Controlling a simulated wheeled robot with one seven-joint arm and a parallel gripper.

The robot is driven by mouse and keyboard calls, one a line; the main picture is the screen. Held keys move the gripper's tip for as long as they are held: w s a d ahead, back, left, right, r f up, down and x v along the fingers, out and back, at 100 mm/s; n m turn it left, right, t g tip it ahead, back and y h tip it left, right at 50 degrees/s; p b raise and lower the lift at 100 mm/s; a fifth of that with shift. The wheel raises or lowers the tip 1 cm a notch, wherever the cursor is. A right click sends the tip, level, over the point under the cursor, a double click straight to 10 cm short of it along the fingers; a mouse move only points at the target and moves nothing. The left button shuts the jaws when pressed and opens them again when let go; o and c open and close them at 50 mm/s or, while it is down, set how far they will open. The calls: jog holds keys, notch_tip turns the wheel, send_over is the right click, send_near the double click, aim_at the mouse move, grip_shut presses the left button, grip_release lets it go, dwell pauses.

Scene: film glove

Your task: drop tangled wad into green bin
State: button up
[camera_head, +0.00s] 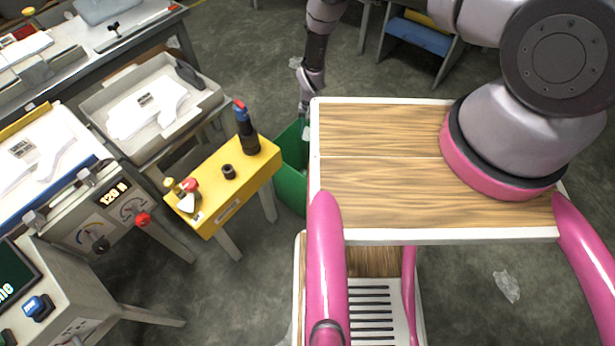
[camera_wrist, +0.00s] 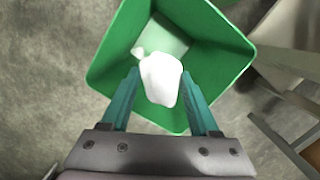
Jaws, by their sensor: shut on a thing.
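My gripper (camera_wrist: 162,95) is shut on a white crumpled wad (camera_wrist: 161,78), which sits between the two teal fingers in the wrist view. The wad is over the mouth of the green bin (camera_wrist: 110,58), and the bin's inside shows behind it. A pale patch shows on the bin's floor; I cannot tell what it is. In the head view the green bin (camera_head: 291,185) stands on the floor, partly hidden by my wooden-topped base. My arm reaches down at the bin's far side, and my gripper (camera_head: 304,112) shows there only small; the wad is not clear in that view.
A yellow stand (camera_head: 222,184) with a dark bottle-like tool (camera_head: 245,130) is just left of the bin. A grey tray (camera_head: 150,107) with white film pieces is farther left. A clear crumpled scrap (camera_head: 507,286) lies on the floor at right.

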jog(key=shift+f, duration=0.4)
jog(key=o, duration=1.4)
jog(key=shift+r, duration=0.1)
jog(key=r, duration=0.3)
jog(key=w+r, duration=0.1)
jog(key=r, duration=0.6)
jog(key=shift+w+d+r, duration=0.15)
jog(key=shift+w+r, duration=0.15)
jog(key=shift+w, duration=0.05)
